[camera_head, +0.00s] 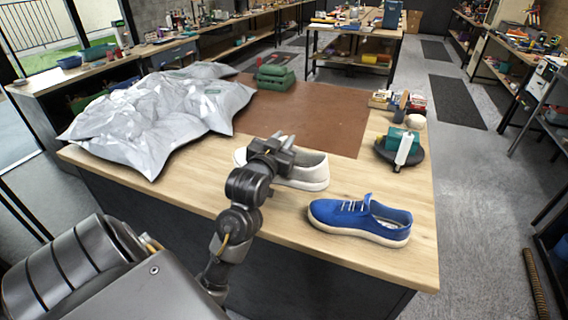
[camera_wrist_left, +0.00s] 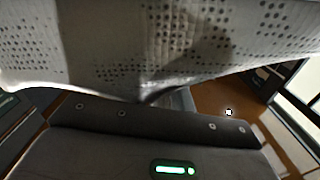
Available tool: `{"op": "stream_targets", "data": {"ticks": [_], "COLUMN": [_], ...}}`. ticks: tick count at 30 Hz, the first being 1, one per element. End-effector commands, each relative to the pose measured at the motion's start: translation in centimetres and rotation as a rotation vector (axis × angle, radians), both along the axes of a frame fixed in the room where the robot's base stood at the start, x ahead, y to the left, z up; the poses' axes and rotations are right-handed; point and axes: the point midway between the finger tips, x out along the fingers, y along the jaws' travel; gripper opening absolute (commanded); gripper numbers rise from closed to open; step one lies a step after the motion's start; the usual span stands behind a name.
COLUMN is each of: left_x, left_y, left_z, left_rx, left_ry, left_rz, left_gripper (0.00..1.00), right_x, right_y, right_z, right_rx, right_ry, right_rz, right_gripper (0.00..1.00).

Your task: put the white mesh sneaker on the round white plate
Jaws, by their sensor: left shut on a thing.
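The white mesh sneaker (camera_head: 312,172) is at the middle of the wooden table, beside a blue sneaker. My left gripper (camera_head: 280,152) is over it and shut on its upper, hiding part of it. In the left wrist view the perforated pale upper of the white mesh sneaker (camera_wrist_left: 120,45) fills the top of the picture. I cannot tell whether its sole touches the table. I do not make out a round white plate in either view. My right gripper is not in view.
The blue sneaker (camera_head: 360,219) stands near the table's front right. A dark round tray (camera_head: 414,158) with a white-and-green item lies at the right edge. Grey crumpled bags (camera_head: 150,115) cover the left. A brown mat (camera_head: 320,110) lies behind, with green folded cloths (camera_head: 275,78).

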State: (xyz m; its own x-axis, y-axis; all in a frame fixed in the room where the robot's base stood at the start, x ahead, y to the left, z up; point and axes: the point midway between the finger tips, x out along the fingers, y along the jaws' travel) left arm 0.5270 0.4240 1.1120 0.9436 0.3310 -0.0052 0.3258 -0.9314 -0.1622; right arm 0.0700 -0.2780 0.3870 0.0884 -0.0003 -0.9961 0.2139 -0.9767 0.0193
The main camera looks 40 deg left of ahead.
Motion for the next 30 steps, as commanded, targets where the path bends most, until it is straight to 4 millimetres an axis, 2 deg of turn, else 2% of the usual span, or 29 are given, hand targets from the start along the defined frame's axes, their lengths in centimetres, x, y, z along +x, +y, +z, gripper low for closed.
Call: {"op": "stream_targets", "data": {"ticks": [1,4,6,12,21,30], "left_x": [0.9,2.5,3.2,4.6,5.2,5.3], "left_y": [1.3,3.1,3.8,5.5,6.1,6.3], "left_z": [-0.4,-1.7,-3.3,-6.0,-6.9,-10.2], "left_rx": [0.01,0.002,0.0,-0.002,-0.002,-0.002], "left_ry": [0.008,0.008,0.006,0.002,-0.001,-0.001], "left_rz": [0.002,0.001,0.0,0.0,0.0,0.0], "left_gripper": [0.0,0.0,0.0,0.0,0.0,0.0], "right_x": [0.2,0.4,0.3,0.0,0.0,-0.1], "right_y": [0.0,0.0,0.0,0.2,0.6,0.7], "right_z": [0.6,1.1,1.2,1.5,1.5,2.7], "right_rx": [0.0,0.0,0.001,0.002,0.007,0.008], "right_ry": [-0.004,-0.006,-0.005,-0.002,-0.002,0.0], "right_rz": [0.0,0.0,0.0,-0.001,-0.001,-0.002], "right_gripper": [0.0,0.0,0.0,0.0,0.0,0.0]}}
